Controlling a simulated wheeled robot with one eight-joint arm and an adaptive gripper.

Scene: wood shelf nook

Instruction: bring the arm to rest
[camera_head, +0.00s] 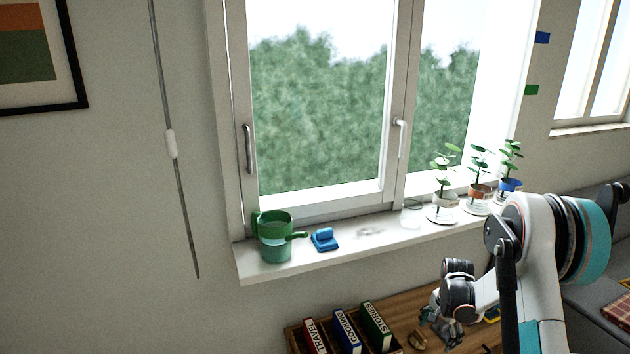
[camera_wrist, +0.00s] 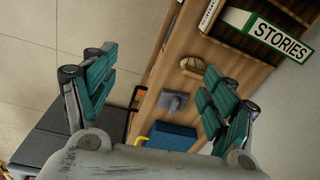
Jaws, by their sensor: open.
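My gripper (camera_head: 440,328) hangs at the end of my folded arm in the lower right of the head view, over or in front of the wooden shelf top. In the wrist view my gripper (camera_wrist: 158,95) shows its two green-padded fingers spread wide apart. Nothing is between them. The wooden surface (camera_wrist: 172,62) and part of the floor lie beyond the fingers.
A box of books (camera_head: 345,335) stands left of my gripper. The windowsill (camera_head: 300,262) holds a green watering can (camera_head: 275,243), a blue object (camera_head: 324,240), a glass (camera_head: 411,213) and potted plants (camera_head: 445,208). A grey sofa (camera_head: 590,310) is at right.

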